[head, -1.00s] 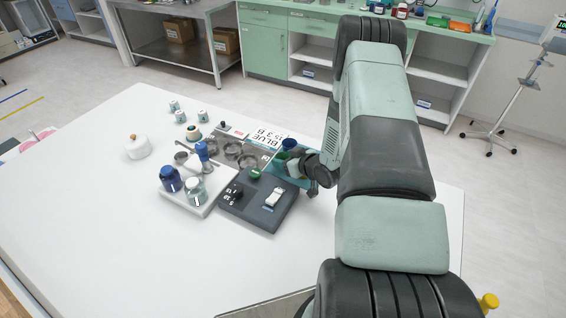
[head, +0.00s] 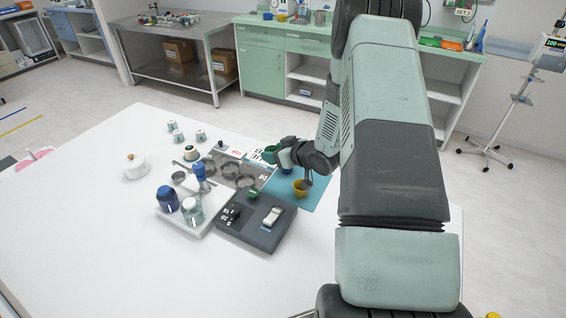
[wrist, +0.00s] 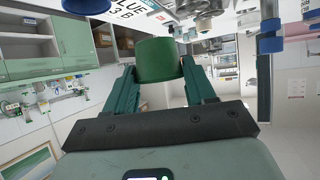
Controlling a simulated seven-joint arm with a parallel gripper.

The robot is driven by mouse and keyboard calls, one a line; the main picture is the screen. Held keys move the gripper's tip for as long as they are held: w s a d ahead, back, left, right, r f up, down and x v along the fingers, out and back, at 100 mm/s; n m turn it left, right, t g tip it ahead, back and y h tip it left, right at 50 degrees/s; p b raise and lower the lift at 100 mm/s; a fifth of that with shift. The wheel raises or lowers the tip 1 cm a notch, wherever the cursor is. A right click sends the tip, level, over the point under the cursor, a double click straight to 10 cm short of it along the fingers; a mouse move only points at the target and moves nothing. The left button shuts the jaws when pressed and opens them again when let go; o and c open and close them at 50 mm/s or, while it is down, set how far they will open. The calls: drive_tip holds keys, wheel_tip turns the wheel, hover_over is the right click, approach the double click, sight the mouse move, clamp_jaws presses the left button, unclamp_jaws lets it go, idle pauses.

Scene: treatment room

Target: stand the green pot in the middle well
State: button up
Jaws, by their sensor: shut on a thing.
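The green pot (head: 269,153) is held up in the air by my gripper (head: 277,154), above the far end of the grey plate (head: 255,165). In the wrist view the pot (wrist: 158,60) sits between both fingers, which are shut on it. The plate bears a row of round metal-rimmed wells; the middle well (head: 226,173) lies to the left of the pot and lower in the head view. No pot shows in it. Part of the plate is hidden behind the pot and gripper.
A yellow pot (head: 301,188) stands on the blue mat (head: 318,190). A dark device (head: 258,233) and a white stand with a blue-capped jar (head: 167,198) and a clear jar (head: 192,211) sit in front of the plate. A white lidded pot (head: 135,167) stands left.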

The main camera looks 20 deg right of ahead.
drive_tip(key=w+a+f+n+g+y, duration=0.2)
drive_tip(key=w+a+n+g+y, duration=0.15)
drive_tip(key=w+a, duration=0.8)
drive_tip(key=shift+t, duration=0.45)
drive_tip(key=shift+s+a+f, duration=0.15)
drive_tip(key=shift+s+f, duration=0.05)
drive_tip(key=shift+f, duration=0.8)
drive_tip(key=shift+s+a+f, duration=0.2)
drive_tip(key=shift+f, duration=0.75)
drive_tip(key=shift+s+a+f, duration=0.15)
drive_tip(key=shift+s+f, duration=0.05)
drive_tip(key=shift+f, duration=0.8)
drive_tip(key=shift+f, duration=0.55)
drive_tip(key=o, duration=0.7)
drive_tip(key=shift+o, duration=0.2)
drive_tip(key=v, duration=1.1)
drive_tip(key=shift+a, duration=0.1)
